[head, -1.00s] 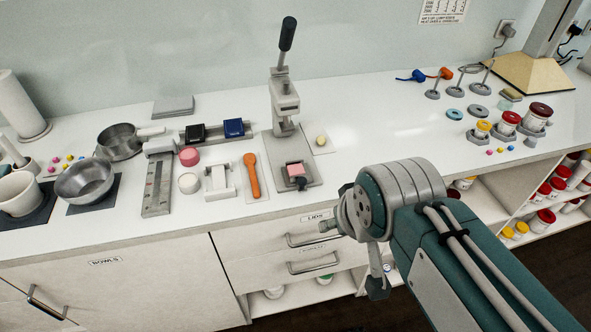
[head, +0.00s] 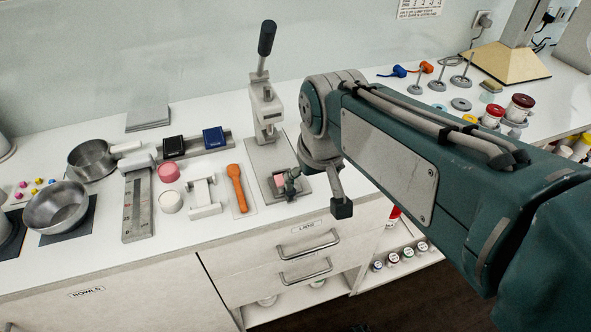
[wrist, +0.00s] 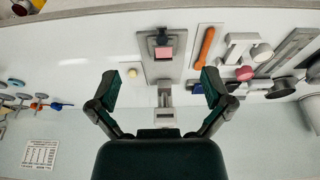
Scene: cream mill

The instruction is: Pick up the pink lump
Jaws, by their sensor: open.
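The pink lump (head: 281,182) is a small pink, block-like piece on the grey base plate (head: 259,160) of the lever press. In the wrist view, the pink lump (wrist: 165,53) shows above the picture's middle, with a dark fitting against its edge. My gripper (wrist: 160,88) is open and empty in the wrist view, its two dark fingers spread wide. The lump lies beyond the fingertips, roughly on the line between them, and apart from them. In the head view the arm's end is just right of the press, and the fingers cannot be clearly made out.
The press column and lever (head: 266,90) rise behind the lump. An orange spoon (head: 237,188), a white stand (head: 204,196) and a round pink item (head: 168,172) lie to the left. A small yellow lump (wrist: 132,73) sits beside the press. Steel bowls (head: 57,208) stand farther left.

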